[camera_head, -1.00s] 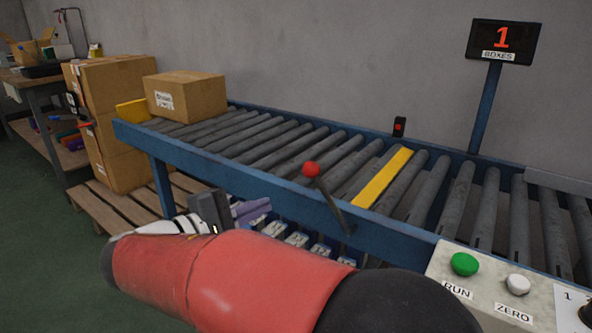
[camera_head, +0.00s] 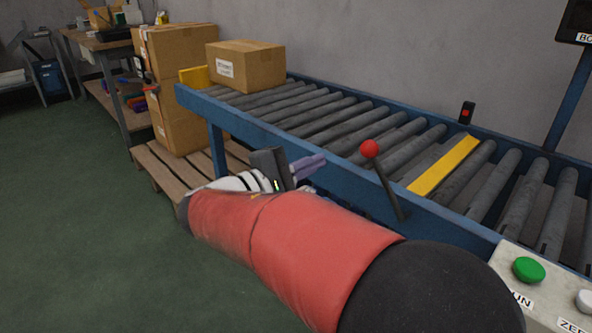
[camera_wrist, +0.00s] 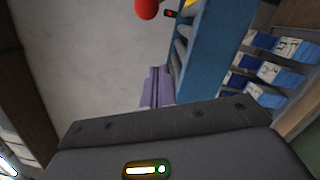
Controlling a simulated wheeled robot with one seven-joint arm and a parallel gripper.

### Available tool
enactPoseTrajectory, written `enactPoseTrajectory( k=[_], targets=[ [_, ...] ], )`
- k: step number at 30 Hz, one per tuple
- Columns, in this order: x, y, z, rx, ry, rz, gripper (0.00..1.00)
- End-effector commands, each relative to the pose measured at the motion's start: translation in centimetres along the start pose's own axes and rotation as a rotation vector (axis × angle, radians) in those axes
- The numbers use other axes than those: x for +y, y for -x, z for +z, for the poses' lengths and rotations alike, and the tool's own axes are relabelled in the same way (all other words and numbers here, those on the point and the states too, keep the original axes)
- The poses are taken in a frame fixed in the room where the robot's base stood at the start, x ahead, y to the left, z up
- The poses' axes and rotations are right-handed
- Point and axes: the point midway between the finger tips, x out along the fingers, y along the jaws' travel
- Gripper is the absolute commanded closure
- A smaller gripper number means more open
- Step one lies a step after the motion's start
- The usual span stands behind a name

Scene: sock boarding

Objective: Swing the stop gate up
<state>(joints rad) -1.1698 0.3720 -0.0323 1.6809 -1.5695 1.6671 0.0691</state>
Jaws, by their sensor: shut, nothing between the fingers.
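The stop gate is most likely the yellow bar (camera_head: 444,166) lying across the conveyor between two rollers, low among them. A lever with a red ball knob (camera_head: 370,148) stands on the conveyor's near side rail and leans up to the left. The knob also shows at the top of the wrist view (camera_wrist: 146,8). My gripper (camera_head: 312,165) is shut and empty, left of the lever and apart from it, in front of the near rail. Its purple fingers show in the wrist view (camera_wrist: 157,88), below the knob in the picture.
Stacked boxes (camera_head: 178,60) stand on a pallet (camera_head: 165,166). A control panel with a green button (camera_head: 528,270) is at lower right. A small red-light unit (camera_head: 467,112) is on the far rail.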

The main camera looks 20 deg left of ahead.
Motion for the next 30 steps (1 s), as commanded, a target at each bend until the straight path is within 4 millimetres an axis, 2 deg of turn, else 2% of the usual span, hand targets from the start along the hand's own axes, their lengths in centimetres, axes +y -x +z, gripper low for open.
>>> enactPoseTrajectory(
  k=[3,6,10,15,30],
  targets=[
    [0.0,-2.7,0.1,-0.003,0.0,-0.002,1.0],
    [0.1,-4.1,0.6,0.0,-0.002,0.0,1.0],
    [0.1,-4.5,2.5,0.001,-0.001,0.0,1.0],
    [0.0,-4.7,3.7,0.002,0.0,0.0,1.0],
    [0.0,-4.8,4.0,0.001,-0.009,-0.002,1.0]
  ],
)
